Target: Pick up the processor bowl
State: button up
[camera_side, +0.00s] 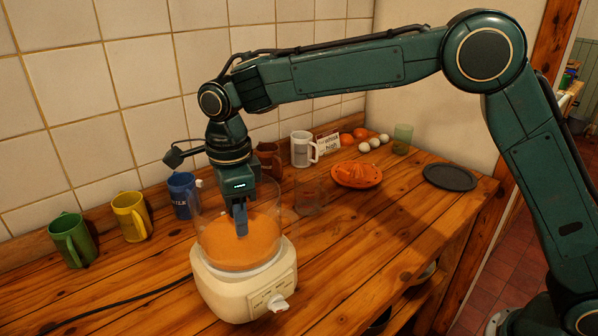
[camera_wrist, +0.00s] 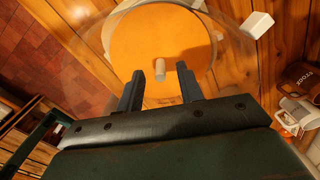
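The processor bowl (camera_side: 210,215) is a clear, round bowl with an orange floor or contents. It sits on a cream base (camera_side: 232,292) with a front knob. In the wrist view the bowl (camera_wrist: 160,30) fills the upper middle. My gripper (camera_side: 241,228) points down over the bowl, its fingers appearing within the rim in the side view. In the wrist view my gripper (camera_wrist: 160,78) has its two dark fingers apart. A small pale post (camera_wrist: 160,70) shows between them. I cannot tell whether the fingers touch anything.
Green (camera_side: 72,240), yellow (camera_side: 131,217) and blue (camera_side: 183,194) mugs stand to the left. A glass (camera_side: 310,197), brown mug (camera_side: 268,158) and white mug (camera_side: 303,149) are behind. The front right counter is clear.

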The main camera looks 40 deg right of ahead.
jog(key=shift+f, duration=1.5)
jog(key=shift+c, duration=0.5)
jog(key=shift+r, duration=0.1)
grip_shut()
